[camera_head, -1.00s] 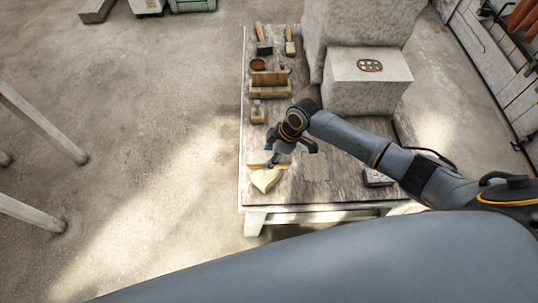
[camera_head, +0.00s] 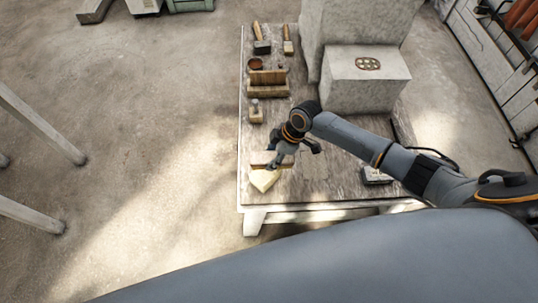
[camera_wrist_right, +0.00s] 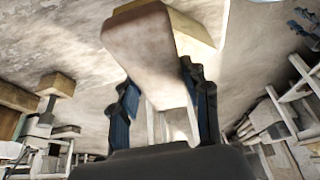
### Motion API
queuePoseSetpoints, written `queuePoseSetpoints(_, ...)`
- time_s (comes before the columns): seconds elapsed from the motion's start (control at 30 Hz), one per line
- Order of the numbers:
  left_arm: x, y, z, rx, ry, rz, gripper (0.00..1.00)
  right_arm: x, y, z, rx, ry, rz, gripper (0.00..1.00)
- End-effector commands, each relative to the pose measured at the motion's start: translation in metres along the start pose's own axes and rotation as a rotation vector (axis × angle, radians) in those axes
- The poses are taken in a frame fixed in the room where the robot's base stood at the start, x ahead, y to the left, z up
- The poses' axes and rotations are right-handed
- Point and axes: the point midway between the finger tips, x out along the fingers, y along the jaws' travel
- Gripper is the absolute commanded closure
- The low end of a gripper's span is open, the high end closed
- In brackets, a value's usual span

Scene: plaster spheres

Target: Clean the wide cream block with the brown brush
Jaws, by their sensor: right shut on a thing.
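The wide cream block (camera_head: 264,181) lies near the front left corner of the worktable. My right gripper (camera_head: 278,162) is just behind and right of it, low over the table. It is shut on a pale brown block-shaped thing, which I take for the brown brush (camera_head: 260,158). In the right wrist view the brush (camera_wrist_right: 155,45) stands out between my fingers (camera_wrist_right: 163,100), with the cream block (camera_wrist_right: 192,28) right beyond it. I cannot tell whether they touch. My left gripper is not in view.
A small handled tool (camera_head: 256,113), a wooden tray (camera_head: 268,90) and a brown bowl (camera_head: 256,64) stand along the table's left side. A large plaster block (camera_head: 350,95) stands behind my right arm. A dark-sided block (camera_head: 376,175) lies at the right. The table (camera_head: 325,190) is clear at front centre.

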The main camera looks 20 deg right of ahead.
Motion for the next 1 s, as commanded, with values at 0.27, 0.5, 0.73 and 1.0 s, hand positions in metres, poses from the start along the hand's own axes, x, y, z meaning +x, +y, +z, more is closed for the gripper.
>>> queuePoseSetpoints(0.27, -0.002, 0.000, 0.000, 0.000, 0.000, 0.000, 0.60, -0.002, 0.000, 0.009, 0.001, 0.001, 0.000, 0.79)
queuePoseSetpoints(0.5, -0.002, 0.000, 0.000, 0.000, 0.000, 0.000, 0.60, -0.001, 0.000, 0.005, 0.000, 0.002, 0.000, 0.79)
queuePoseSetpoints(0.73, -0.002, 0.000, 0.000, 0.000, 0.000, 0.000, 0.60, 0.004, 0.000, -0.009, 0.000, 0.003, -0.001, 0.79)
queuePoseSetpoints(1.0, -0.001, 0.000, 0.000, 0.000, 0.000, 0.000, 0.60, 0.008, 0.000, -0.017, 0.000, 0.001, 0.000, 0.79)
